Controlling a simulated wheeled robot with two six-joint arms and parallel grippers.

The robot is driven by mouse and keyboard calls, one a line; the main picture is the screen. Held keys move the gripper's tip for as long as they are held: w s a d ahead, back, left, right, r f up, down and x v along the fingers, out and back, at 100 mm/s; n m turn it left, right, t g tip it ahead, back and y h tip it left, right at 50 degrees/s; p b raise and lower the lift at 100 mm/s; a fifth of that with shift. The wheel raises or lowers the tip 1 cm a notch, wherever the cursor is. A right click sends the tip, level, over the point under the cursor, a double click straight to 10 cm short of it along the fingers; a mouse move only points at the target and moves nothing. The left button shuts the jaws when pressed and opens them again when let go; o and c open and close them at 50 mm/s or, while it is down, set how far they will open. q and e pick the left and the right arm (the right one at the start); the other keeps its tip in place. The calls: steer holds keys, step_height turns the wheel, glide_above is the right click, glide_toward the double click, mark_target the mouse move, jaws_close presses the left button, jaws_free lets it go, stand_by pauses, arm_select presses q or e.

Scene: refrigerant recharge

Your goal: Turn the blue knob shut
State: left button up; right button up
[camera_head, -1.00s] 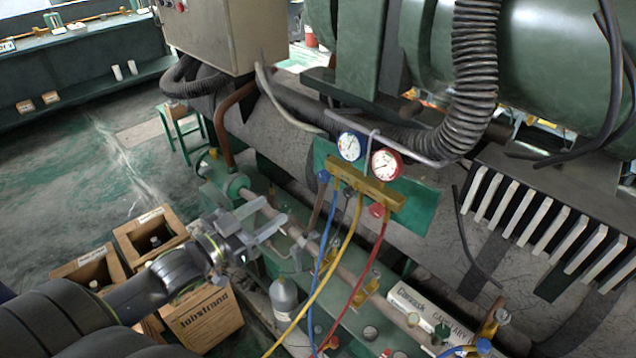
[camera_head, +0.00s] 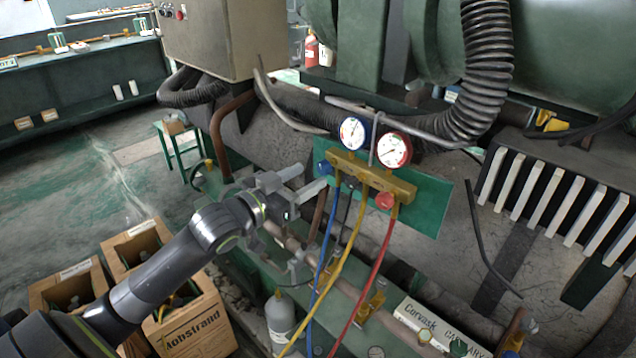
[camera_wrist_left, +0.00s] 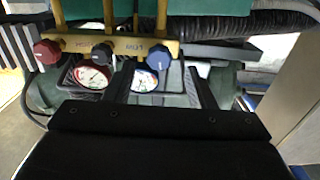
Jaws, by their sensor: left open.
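The blue knob (camera_head: 323,168) is on the left end of the brass manifold (camera_head: 372,176), below the blue-rimmed gauge (camera_head: 353,132). My left gripper (camera_head: 314,178) is open, its fingertips just left of the blue knob. In the left wrist view the scene looks inverted. There the blue knob (camera_wrist_left: 162,62) lies between the lines of my two dark fingers (camera_wrist_left: 160,78), near their tips. I cannot tell whether they touch it. My right gripper is not in view.
A red-rimmed gauge (camera_head: 394,150) and a red knob (camera_head: 385,201) are at the manifold's right. Blue, yellow (camera_head: 345,250) and red (camera_head: 375,275) hoses hang below. A grey bottle (camera_head: 280,318) stands beneath. Wooden crates (camera_head: 185,318) are on the floor at lower left.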

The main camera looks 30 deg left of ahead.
mark_target(321, 169)
arm_select(q)
steer(key=b+x, duration=0.2)
steer(key=x, duration=0.1)
steer(key=shift+w+d+f, duration=0.1)
steer(key=shift+w, duration=0.2)
steer(key=shift+w+d, duration=0.1)
steer(key=shift+w, duration=0.25)
steer(key=shift+c, duration=0.4)
steer(key=c, duration=0.9)
